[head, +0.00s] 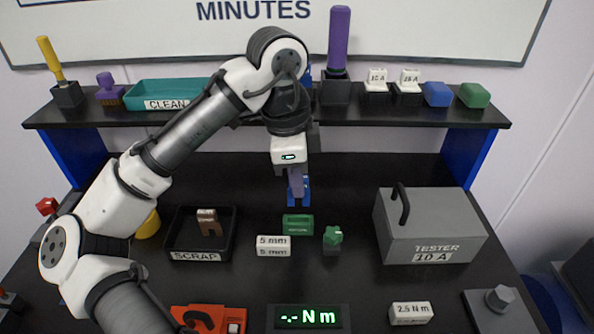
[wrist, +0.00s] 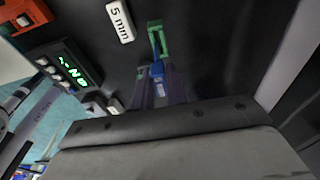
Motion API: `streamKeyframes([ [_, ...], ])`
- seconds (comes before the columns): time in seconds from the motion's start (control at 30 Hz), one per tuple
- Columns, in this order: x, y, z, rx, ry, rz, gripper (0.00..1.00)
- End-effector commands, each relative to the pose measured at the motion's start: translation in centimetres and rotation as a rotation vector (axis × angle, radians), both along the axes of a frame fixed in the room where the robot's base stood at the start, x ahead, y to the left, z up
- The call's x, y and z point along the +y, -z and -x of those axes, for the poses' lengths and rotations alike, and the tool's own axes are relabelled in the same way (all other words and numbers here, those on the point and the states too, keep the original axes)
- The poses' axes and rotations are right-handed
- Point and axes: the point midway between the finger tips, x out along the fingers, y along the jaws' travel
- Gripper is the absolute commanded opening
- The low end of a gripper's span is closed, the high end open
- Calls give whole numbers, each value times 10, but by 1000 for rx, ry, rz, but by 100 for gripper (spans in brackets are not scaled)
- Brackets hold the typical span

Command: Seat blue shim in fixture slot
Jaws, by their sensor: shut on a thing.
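The blue shim (head: 305,191) is between the fingers of my gripper (head: 297,186) in the head view, partly hidden by a finger. In the wrist view the shim (wrist: 158,72) sticks out past the fingertips of my gripper (wrist: 160,90), which is shut on it. The green fixture (head: 298,224) stands on the black bench just in front of the gripper in the head view. In the wrist view the fixture (wrist: 158,38) lies just beyond the shim's end. I cannot tell whether the two touch, and the slot is not clear.
A 5 mm block (head: 273,246) is left of the fixture's front, and a green knob (head: 332,238) is right. A scrap tray (head: 225,240) holding a brown piece is at left. A grey tester (head: 430,228) stands at right. A raised shelf (head: 240,117) runs behind.

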Motion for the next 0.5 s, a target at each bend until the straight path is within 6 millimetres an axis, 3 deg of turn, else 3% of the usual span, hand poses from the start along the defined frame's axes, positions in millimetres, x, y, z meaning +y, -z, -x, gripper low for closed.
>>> streamKeyframes([
  [0.2,0,22,0,-1,-1,1,0],
  [0.5,0,27,0,-1,0,0,0],
])
